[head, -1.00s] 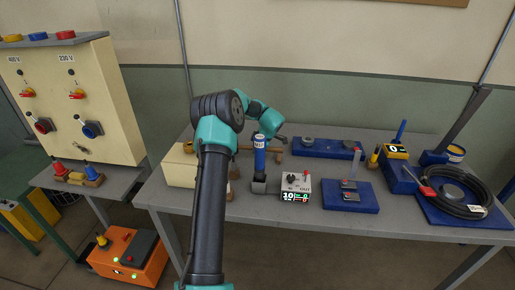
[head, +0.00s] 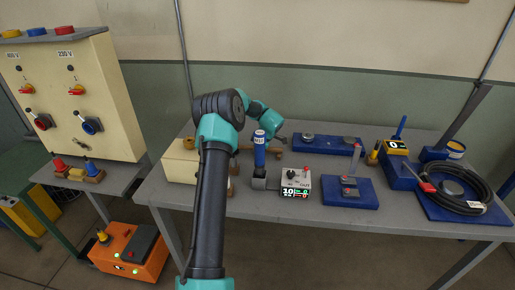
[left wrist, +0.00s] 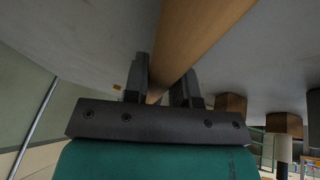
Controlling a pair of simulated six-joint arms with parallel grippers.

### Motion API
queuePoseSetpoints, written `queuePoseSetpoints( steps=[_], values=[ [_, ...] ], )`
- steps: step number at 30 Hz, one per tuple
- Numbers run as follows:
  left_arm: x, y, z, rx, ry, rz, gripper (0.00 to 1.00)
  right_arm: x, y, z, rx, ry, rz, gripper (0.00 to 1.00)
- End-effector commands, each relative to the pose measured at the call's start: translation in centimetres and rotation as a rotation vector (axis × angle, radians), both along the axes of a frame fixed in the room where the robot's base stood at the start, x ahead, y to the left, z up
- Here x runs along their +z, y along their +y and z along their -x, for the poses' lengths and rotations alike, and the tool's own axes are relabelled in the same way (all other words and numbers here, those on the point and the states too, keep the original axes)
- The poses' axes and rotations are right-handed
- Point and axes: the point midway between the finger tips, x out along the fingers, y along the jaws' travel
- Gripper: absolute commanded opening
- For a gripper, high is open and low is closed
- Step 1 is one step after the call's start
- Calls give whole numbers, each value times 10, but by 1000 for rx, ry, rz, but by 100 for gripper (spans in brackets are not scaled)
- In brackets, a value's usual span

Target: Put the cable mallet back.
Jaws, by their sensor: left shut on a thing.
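The cable mallet's round wooden handle (left wrist: 195,35) runs between my left gripper's fingers (left wrist: 165,88) in the left wrist view. The gripper is shut on it; the mallet's head is not clear there. In the head view my left gripper (head: 280,138) is at the back of the bench, mostly behind its own arm. Brown wooden parts (head: 276,152) show just below it; I cannot tell which belong to the mallet. Wooden hexagonal pieces (left wrist: 283,123) stand apart from the gripper at the right of the wrist view. My right gripper is not in view.
A blue upright cylinder (head: 260,150) and a grey meter box (head: 296,183) stand near the arm on the grey bench. Blue plates (head: 345,200) and a black cable coil (head: 465,190) lie to the right. A cream box (head: 180,165) is at the left.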

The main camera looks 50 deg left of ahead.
Motion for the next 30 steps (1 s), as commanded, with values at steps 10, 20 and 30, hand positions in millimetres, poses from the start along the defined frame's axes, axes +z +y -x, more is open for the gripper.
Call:
queuePoseSetpoints(
  steps=[10, 20, 30],
  values=[
    [-4, 0, 0, 0, 0, 0, 37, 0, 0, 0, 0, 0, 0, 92],
    [-5, 0, 0, 0, 0, 0, 55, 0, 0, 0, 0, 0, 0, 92],
    [11, -7, -2, -2, -2, -1, 55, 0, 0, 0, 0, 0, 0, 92]
  ],
)
